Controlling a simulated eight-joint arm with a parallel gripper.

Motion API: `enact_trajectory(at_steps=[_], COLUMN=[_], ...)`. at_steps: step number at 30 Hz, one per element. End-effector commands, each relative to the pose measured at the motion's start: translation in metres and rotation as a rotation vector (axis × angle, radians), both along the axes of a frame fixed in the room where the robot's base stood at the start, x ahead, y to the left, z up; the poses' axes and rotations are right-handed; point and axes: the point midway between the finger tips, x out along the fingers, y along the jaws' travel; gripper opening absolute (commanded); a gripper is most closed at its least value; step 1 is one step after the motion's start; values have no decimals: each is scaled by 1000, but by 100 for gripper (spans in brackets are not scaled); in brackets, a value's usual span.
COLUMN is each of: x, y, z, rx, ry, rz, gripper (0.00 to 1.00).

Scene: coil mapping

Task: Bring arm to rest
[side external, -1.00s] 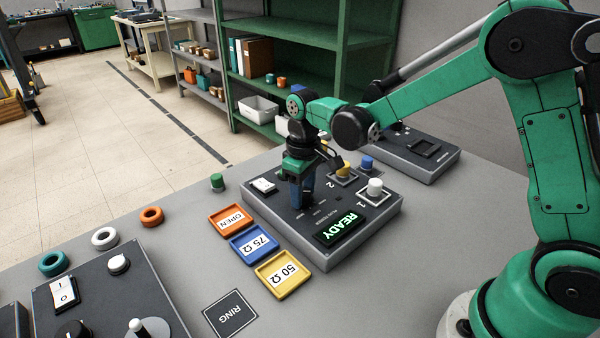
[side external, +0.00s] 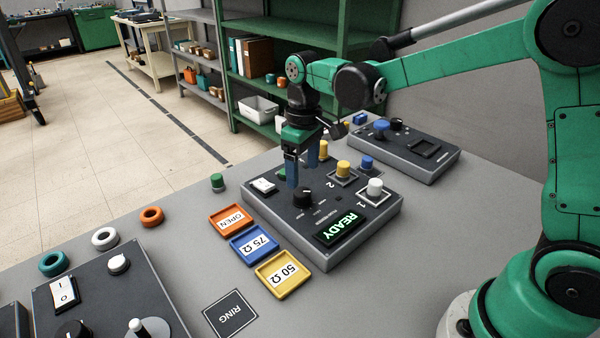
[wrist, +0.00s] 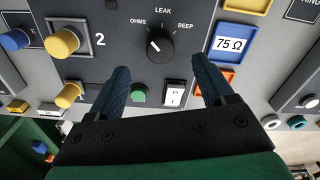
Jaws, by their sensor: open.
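My gripper (side external: 302,173) is open and empty, held a little above the tester panel (side external: 345,240). In the wrist view its two blue fingers (wrist: 165,82) stand apart, with the selector knob (wrist: 160,45) beyond them. The knob has marks OHMS, LEAK and BEEP, and its white line points toward OHMS. The knob also shows below the fingers in the side view (side external: 303,197). The panel's display (side external: 338,228) reads READY in green. A yellow post (side external: 343,168) stands at spot 2 and a white post (side external: 375,186) at spot 1.
Three trays lie before the panel: orange OPEN (side external: 250,213), blue 75 Ω (side external: 273,247) and yellow 50 Ω (side external: 303,280). A second control box (side external: 120,295) stands front left, with loose rings (side external: 105,238) behind it. Another device (side external: 425,158) stands at the back right. Shelves rise behind the table.

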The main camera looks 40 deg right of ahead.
Motion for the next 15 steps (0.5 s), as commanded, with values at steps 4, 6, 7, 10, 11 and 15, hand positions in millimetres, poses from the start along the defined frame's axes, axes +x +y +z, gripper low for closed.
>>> enact_trajectory(at_steps=[4, 6, 7, 10, 11, 15], x=[0, 0, 0, -1, -1, -12], y=[0, 0, 0, 0, 0, -1], z=[2, 2, 2, 3, 4, 16], rx=[0, 0, 0, 0, 0, 2], ry=[0, 0, 0, -3, -7, -67], rz=[0, 0, 0, -1, -3, -29], gripper=[75, 75, 75, 75, 75, 75])
